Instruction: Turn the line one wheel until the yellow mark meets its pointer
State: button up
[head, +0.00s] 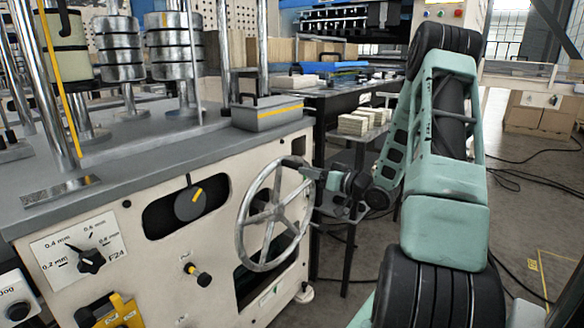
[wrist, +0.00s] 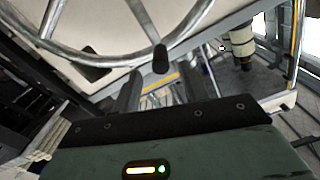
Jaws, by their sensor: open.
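The silver handwheel (head: 275,213) stands on the front of the cream machine, its spokes meeting at a round hub. The wheel's rim crosses the top of the wrist view (wrist: 102,61), with a black handle knob (wrist: 160,59) on it. My gripper (head: 308,170) is at the wheel's upper right rim. In the wrist view my gripper (wrist: 161,92) has its fingers apart, with the knob just beyond and between them. I cannot tell whether they touch it.
A black dial with a yellow stripe (head: 189,203), a thickness selector (head: 90,260) and a small knob (head: 203,278) sit left of the wheel. A grey box (head: 267,114) stands on the machine top. A dark table (head: 340,92) is behind my arm. Open floor lies right.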

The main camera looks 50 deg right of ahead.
aim_at(283, 164)
jog(key=w, duration=0.7)
jog(key=shift+w+a, duration=0.3)
grip_shut()
